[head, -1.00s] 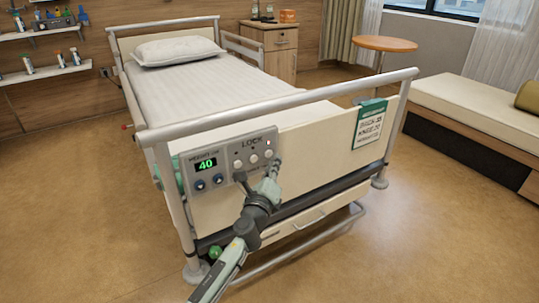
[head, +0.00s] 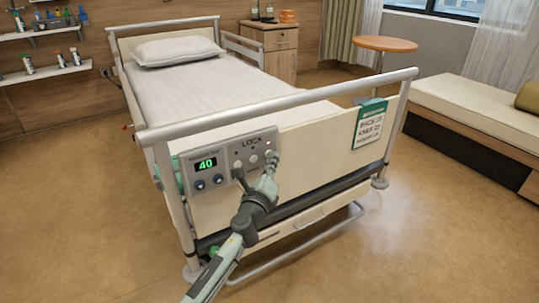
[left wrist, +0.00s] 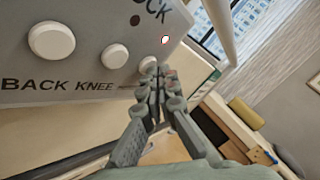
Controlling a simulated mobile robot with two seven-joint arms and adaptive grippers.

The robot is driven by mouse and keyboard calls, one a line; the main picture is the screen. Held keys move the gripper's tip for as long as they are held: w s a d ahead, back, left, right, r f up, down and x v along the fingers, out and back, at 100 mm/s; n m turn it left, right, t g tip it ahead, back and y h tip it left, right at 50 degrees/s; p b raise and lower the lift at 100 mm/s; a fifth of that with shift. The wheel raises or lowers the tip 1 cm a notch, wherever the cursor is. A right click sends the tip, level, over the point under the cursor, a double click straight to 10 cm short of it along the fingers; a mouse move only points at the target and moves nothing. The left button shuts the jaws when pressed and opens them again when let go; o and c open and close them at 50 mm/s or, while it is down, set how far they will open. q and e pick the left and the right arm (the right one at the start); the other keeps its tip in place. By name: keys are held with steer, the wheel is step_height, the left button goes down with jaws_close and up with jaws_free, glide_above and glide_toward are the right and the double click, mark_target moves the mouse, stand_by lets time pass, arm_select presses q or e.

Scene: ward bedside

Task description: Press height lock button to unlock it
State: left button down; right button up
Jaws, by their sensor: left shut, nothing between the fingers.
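The grey LOCK panel (head: 243,142) is on the bed's footboard, with three round white buttons in a row. In the left wrist view the first button (left wrist: 51,40) and the second button (left wrist: 115,56), over the words BACK and KNEE, are clear. The third, rightmost button (left wrist: 147,64) is partly hidden by my fingers, and its label is covered. My right gripper is out of view.
Left of the LOCK panel, a display (head: 206,164) reads 40, with two blue knobs below. The bed's top rail (head: 290,102) runs above the panel. A green-topped sign (head: 369,124) hangs at the footboard's right. Open floor lies in front.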

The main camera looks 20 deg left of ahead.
arm_select(q)
steer(key=shift+w+a, duration=0.15)
steer(key=shift+a, duration=0.05)
stand_by(0.5)
steer(key=shift+s+d, duration=0.55)
steer(key=shift+d, duration=0.1)
steer(key=shift+s+d, duration=0.1)
steer(key=s+d, duration=0.1)
steer(key=d, duration=0.1)
steer(key=s+d, duration=0.1)
steer(key=s, duration=0.1)
steer(key=shift+d, duration=0.4)
steer(key=s+d+r, duration=0.2)
steer(key=s+d, duration=0.2)
steer(key=d, duration=0.2)
steer(key=shift+s+d+p, duration=0.15)
steer(key=shift+s+p, duration=0.2)
steer(key=shift+s, duration=0.05)
